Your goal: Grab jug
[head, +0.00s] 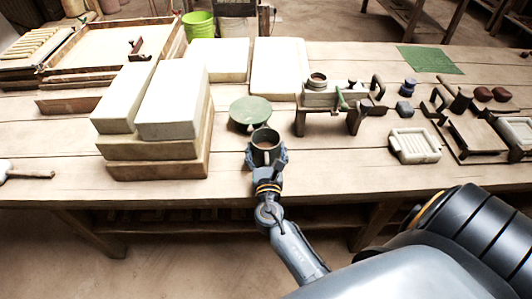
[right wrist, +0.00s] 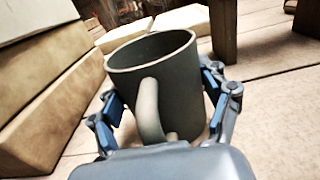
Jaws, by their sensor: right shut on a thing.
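The jug is a dark grey-green cup with a pale loop handle. My left gripper is out of view.
A round green disc (head: 250,113) lies just behind the jug. Stacked pale slabs on wooden blocks (head: 155,172) stand close on the left. A wooden press-like fixture (head: 325,97) is at the back right. Bare tabletop (head: 335,170) lies to the jug's right.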

